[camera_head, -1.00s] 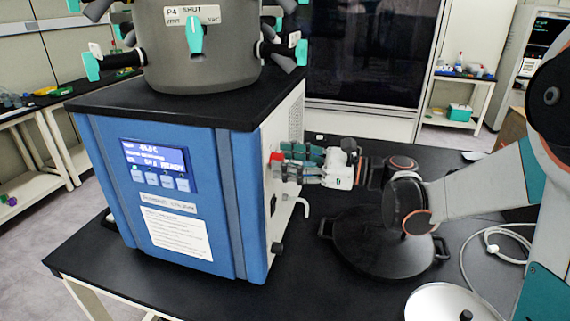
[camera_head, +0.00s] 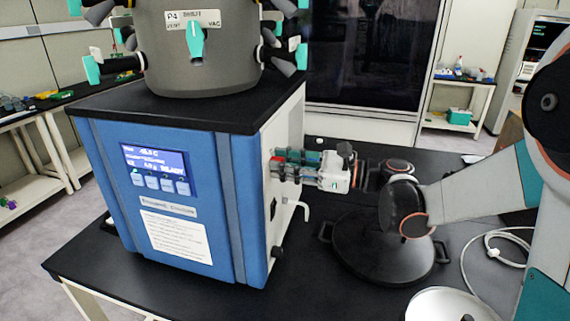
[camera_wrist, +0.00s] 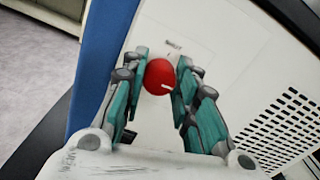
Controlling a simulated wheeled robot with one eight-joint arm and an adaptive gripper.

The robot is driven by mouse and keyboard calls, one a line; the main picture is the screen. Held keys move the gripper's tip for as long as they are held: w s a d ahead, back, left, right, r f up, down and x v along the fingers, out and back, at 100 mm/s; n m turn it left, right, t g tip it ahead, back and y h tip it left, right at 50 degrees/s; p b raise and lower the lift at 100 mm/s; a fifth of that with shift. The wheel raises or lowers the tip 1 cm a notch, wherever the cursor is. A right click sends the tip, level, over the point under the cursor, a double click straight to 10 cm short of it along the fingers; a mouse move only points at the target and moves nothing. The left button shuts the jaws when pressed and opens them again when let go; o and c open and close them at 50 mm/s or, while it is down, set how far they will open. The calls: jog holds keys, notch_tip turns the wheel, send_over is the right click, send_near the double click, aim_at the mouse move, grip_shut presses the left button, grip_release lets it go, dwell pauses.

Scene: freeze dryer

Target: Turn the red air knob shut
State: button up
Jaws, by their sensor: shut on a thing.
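The red air knob (camera_wrist: 159,74) is round with a short white mark and sits on the white side panel (camera_wrist: 225,60) of the freeze dryer. In the wrist view the white mark lies near the knob's lower right edge, close to level. My gripper (camera_wrist: 161,80) has its teal fingers on either side of the knob and is shut on it. In the head view the gripper (camera_head: 285,163) reaches the panel from the right, and only a little of the red knob (camera_head: 277,164) shows by the fingertips.
The blue freeze dryer (camera_head: 180,215) stands on a black table. A round black lid (camera_head: 350,245) with handles lies below my arm. A hooked white pipe (camera_head: 301,210) and a black fitting (camera_head: 277,252) jut from the panel. A vent grille (camera_wrist: 285,130) is to the right.

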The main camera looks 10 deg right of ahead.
jog(key=shift+s+f+n+p, duration=0.1)
jog(key=shift+n+p, duration=0.25)
jog(key=shift+n, duration=4)
jog(key=shift+s+f+n+p, duration=0.1)
jog(key=shift+n+p, duration=0.25)
jog(key=shift+n, duration=4)
jog(key=o, duration=1.1)
jog(key=shift+w, duration=0.1)
jog(key=shift+c, duration=0.2)
jog(key=shift+d, duration=0.1)
